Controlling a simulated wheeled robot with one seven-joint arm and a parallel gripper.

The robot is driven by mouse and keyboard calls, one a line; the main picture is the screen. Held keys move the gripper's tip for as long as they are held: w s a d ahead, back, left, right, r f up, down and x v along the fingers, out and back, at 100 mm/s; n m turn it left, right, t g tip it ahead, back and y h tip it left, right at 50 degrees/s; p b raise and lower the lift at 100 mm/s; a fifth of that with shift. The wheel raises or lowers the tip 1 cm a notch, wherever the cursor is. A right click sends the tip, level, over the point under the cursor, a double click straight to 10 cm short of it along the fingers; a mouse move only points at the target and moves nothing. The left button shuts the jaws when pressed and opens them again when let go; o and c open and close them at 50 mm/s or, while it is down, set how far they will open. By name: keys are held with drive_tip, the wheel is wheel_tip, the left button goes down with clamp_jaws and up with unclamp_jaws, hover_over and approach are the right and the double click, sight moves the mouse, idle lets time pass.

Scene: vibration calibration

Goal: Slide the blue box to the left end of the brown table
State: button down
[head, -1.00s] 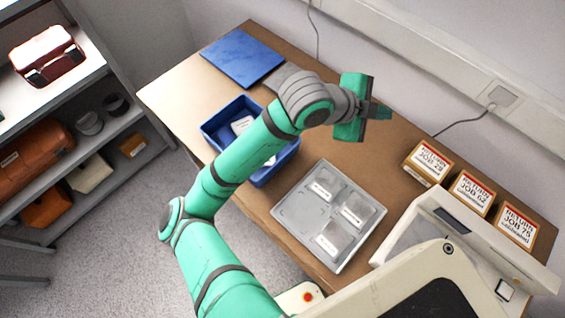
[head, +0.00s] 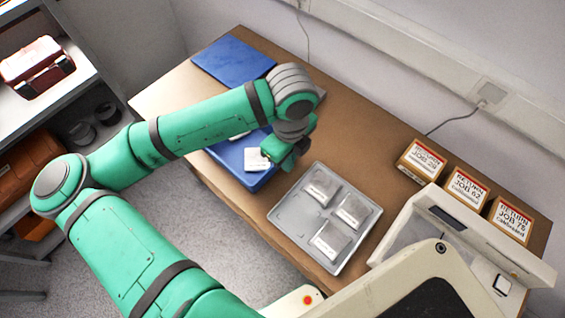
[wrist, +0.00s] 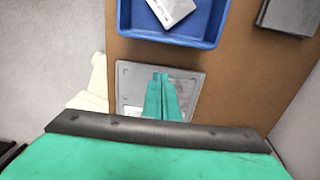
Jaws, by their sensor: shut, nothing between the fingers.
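The blue box (head: 232,160) is an open bin on the brown table (head: 390,160), near its front edge, left of the grey tray. A white-labelled item (head: 257,160) lies in it. My arm hides its back part. My gripper (head: 289,166) is beside the box's right end, pointing downward. In the wrist view, the box (wrist: 203,24) shows at the top, cut by the frame. The shut, empty fingertips (wrist: 161,75) appear over the grey tray, apart from the box. Whether they are above or below the box's rim I cannot tell.
A blue flat mat (head: 233,61) lies at the table's left end. The grey tray (head: 285,215) holds several grey blocks. Labelled cartons (head: 466,188) stand at the right. A dark grey object (wrist: 288,14) lies behind the box. Shelves (head: 85,65) stand left of the table.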

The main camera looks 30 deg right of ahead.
wheel_tip(320, 180, down, 9)
drive_tip(key=shift+r, duration=0.1)
drive_tip(key=w, duration=0.2)
drive_tip(key=a, duration=0.1)
drive_tip(key=shift+w+f, duration=0.3)
drive_tip(key=shift+w, duration=0.1)
drive_tip(key=shift+w+a, duration=0.2)
drive_tip(key=shift+w, duration=0.25)
